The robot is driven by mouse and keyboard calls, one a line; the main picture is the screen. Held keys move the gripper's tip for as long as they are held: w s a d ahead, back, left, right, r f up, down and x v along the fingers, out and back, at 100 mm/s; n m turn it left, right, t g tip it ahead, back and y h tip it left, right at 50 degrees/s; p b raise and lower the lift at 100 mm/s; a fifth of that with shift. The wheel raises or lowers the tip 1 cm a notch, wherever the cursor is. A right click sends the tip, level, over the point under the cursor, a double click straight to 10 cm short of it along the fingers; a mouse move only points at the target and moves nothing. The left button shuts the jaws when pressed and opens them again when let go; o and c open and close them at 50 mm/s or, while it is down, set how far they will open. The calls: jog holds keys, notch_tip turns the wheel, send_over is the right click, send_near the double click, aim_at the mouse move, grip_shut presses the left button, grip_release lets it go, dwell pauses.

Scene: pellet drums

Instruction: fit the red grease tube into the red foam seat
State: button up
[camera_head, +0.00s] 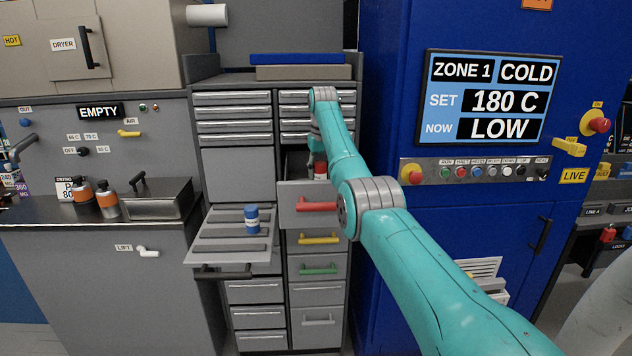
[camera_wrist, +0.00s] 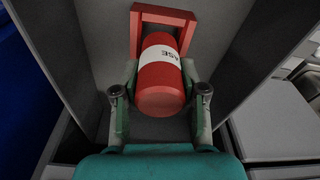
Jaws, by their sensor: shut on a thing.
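The red grease tube (camera_wrist: 160,88) has a white label band ending in "ASE". My gripper (camera_wrist: 160,75) is shut on it, one finger on each side. In the wrist view the tube's far end overlaps the red foam seat (camera_wrist: 164,14), whose red rim shows around that end. I cannot tell how deep the tube sits in it. In the head view a bit of the red tube (camera_head: 320,168) shows beside my gripper (camera_head: 316,158), above the open drawer with the red handle (camera_head: 316,206). The seat is hidden there.
Grey drawer walls (camera_wrist: 237,60) rise close on both sides of my gripper. A blue tube (camera_head: 252,219) stands on the slatted pull-out shelf (camera_head: 215,246) to the left. Yellow-handled (camera_head: 318,238) and green-handled (camera_head: 318,268) drawers are below. The blue machine (camera_head: 392,130) stands right of my arm.

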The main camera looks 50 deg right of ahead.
jog(key=shift+f, duration=1.4)
jog(key=o, duration=1.2)
jog(key=shift+f, duration=0.1)
jog(key=r, duration=0.8)
jog(key=s+a+r, duration=0.1)
jog(key=r, duration=0.3)
jog(key=shift+s+r, duration=0.1)
